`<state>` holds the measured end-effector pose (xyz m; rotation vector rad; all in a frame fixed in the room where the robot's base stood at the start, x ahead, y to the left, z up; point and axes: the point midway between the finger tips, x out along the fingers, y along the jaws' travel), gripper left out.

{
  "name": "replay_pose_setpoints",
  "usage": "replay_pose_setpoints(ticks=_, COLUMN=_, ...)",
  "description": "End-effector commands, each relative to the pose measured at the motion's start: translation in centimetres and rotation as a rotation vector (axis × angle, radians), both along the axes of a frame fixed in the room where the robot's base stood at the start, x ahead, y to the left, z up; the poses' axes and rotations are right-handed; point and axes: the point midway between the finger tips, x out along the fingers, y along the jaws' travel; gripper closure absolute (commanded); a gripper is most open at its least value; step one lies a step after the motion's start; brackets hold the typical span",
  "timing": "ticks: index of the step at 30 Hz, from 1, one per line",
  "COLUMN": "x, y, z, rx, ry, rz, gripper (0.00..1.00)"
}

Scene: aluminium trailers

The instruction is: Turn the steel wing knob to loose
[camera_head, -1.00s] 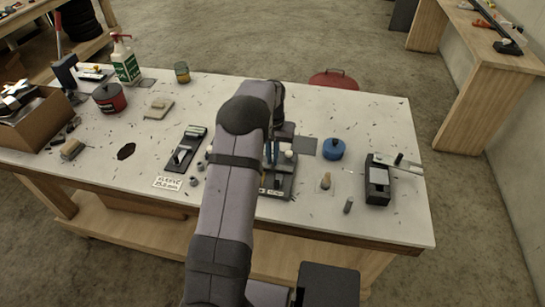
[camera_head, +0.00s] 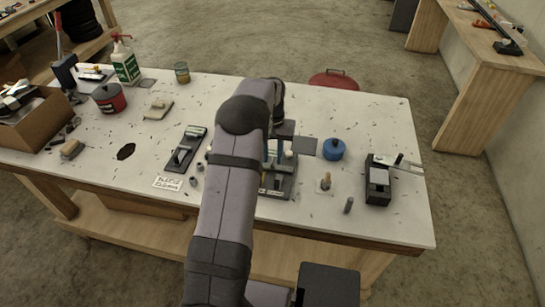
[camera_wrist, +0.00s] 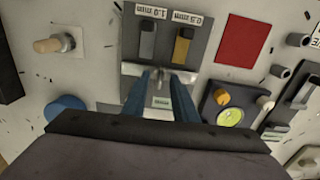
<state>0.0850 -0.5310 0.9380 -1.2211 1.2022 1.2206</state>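My gripper (camera_wrist: 161,78) points down over a dark plate (camera_wrist: 208,50) in the wrist view. Its two blue fingers stand apart, with the plate visible between them. A small steel wing knob (camera_wrist: 160,75) shows between the fingertips; its bright wings run roughly left to right. I cannot tell whether the fingers touch it. The plate carries a grey block (camera_wrist: 147,40) labelled 1.0 mm and a yellow block (camera_wrist: 182,46) labelled 0.5 mm. A small pale label (camera_wrist: 161,101) lies just below the knob. In the head view my arm partly hides this plate (camera_head: 284,186).
A blue round container (camera_head: 333,149) stands right of the plate, and a small wooden-topped peg (camera_head: 326,182) is close by. A dark fixture (camera_head: 378,182) is farther right. In the wrist view, a dark box with a yellow-green dial (camera_wrist: 230,116) and a red square (camera_wrist: 243,41) lie right.

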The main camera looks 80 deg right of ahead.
Motion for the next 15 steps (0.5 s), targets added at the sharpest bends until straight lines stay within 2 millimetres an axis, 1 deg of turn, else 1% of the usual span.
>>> replay_pose_setpoints(ticks=10, x=0.0, y=-0.1, z=4.5, rx=-0.005, ry=0.000, rz=0.001, gripper=0.74)
replay_pose_setpoints(ticks=15, x=0.0, y=-0.1, z=6.1, rx=-0.003, ry=0.000, rz=0.001, gripper=0.74)
